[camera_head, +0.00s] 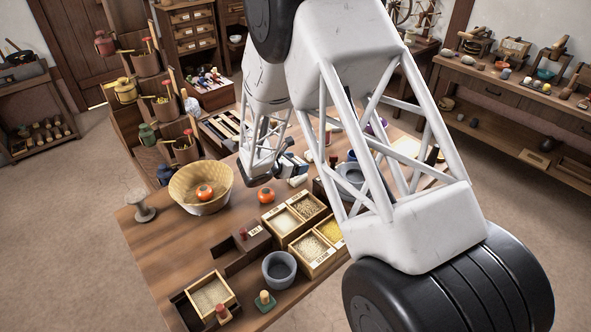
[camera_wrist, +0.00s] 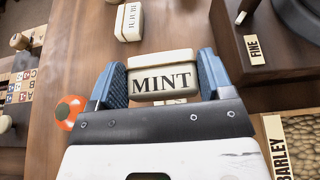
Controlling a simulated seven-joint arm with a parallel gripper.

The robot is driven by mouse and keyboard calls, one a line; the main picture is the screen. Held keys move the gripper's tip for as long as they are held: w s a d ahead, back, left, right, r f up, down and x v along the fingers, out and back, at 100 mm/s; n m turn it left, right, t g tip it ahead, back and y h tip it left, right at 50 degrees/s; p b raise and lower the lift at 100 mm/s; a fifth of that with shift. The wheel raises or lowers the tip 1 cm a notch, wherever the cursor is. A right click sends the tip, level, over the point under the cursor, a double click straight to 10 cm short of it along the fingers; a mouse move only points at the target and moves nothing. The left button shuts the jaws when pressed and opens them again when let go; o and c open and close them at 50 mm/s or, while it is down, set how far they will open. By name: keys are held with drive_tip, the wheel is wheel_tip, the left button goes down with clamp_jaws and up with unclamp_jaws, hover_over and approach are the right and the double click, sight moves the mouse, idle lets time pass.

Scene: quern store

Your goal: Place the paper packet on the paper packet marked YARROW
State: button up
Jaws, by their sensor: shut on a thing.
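My gripper (camera_wrist: 162,82) is shut on a cream paper packet (camera_wrist: 164,77) marked MINT, held between its blue fingers. A second pale paper packet (camera_wrist: 129,21) lies on the wooden table beyond it, apart from the held one and a little left in the wrist view. Its label faces away and is too small to read, so I cannot tell if it says YARROW. In the head view my gripper (camera_head: 288,168) is over the middle of the table, partly hidden by my arm.
An orange-red round thing (camera_wrist: 70,110) is left of my gripper. A dark wooden box marked FINE (camera_wrist: 254,50) and a BARLEY box (camera_wrist: 290,140) are at the right. In the head view a wicker basket (camera_head: 185,187) and grain boxes (camera_head: 315,251) stand on the table.

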drive_tip(key=shift+f, duration=1.4)
drive_tip(key=shift+f, duration=0.15)
drive_tip(key=o, duration=0.9)
drive_tip(key=shift+v, duration=6.05)
